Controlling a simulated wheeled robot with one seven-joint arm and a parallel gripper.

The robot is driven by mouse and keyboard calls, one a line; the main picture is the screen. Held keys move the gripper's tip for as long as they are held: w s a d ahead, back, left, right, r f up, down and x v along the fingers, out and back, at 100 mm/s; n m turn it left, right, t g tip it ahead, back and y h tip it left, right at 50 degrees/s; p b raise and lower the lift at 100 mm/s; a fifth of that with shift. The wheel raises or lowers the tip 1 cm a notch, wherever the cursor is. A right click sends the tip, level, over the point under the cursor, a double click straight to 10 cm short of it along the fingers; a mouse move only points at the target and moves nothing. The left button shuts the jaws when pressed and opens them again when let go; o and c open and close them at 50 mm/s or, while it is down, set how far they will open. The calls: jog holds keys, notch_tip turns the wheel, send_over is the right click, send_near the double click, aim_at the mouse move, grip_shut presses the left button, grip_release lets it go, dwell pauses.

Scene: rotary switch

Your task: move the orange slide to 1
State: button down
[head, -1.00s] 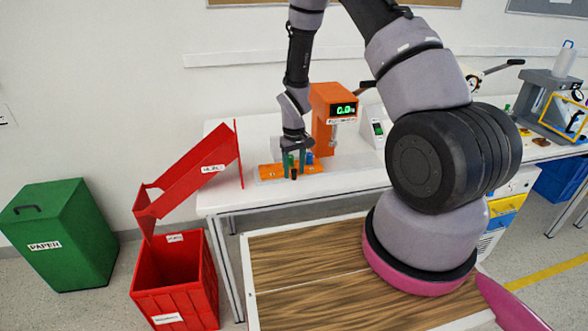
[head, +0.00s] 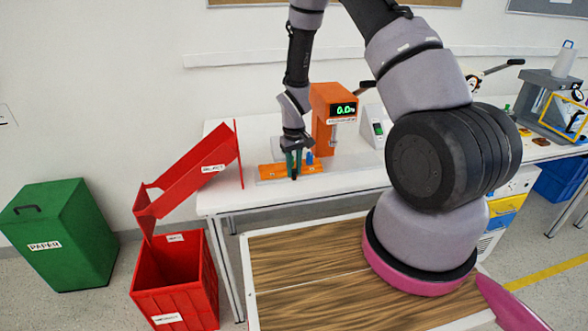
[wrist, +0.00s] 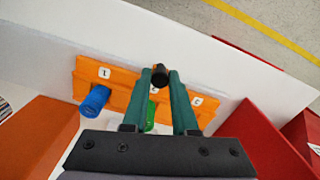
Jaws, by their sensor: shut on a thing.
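An orange plate (head: 268,175) lies on the white table, and in the wrist view the orange plate (wrist: 118,88) carries a label that reads 1 at its left and another, apparently 3, at its right. A black knob (wrist: 160,74) stands at its edge between the two labels. My gripper (wrist: 161,80), with dark green fingers, is shut on the black knob; in the head view my gripper (head: 295,172) is low over the plate. A green peg (wrist: 151,114) shows between the fingers, partly hidden. A blue peg (wrist: 95,99) stands left of them.
An orange machine (head: 328,103) with a green display stands close behind the plate. A red chute (head: 190,180) slopes at the table's left end above a red bin (head: 175,278). A green bin (head: 62,235) stands on the floor.

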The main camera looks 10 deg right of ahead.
dwell(0.8)
jog(key=d, duration=0.4)
jog(key=shift+d, duration=0.1)
jog(key=c, duration=0.7)
grip_release()
jog(key=shift+r, duration=0.1)
notch_tip(320, 180, up, 11)
jog(key=shift+f, duration=0.15)
